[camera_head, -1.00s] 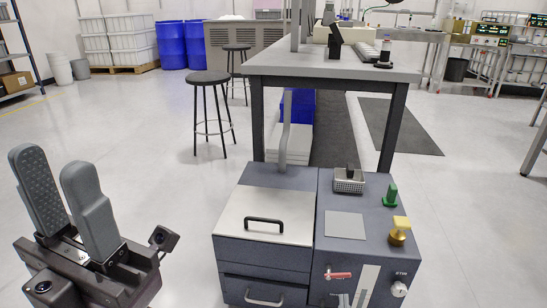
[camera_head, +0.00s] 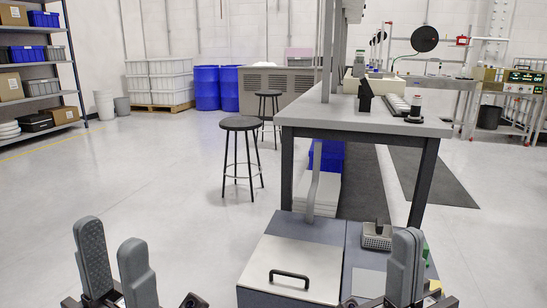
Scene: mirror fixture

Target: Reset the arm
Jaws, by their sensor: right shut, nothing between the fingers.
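My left gripper (camera_head: 111,236) is at the lower left, with its two grey padded fingers upright and a gap between them. Nothing is between them. My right gripper (camera_head: 406,240) is at the lower right, with its fingers upright and together, empty. It stands in front of the right part of the dark grey fixture cabinet (camera_head: 352,262) and hides some of it. The cabinet has a pale lid (camera_head: 290,262) with a black handle (camera_head: 289,275). A small wire basket (camera_head: 376,236) sits on its top. A green piece (camera_head: 425,250) and a yellow knob (camera_head: 436,287) are partly hidden.
A grey workbench (camera_head: 350,122) stands behind the cabinet, with items on it. Two black stools (camera_head: 241,123) stand left of the bench. Blue drums (camera_head: 207,88) and shelving (camera_head: 35,70) are farther back. The floor at left is open.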

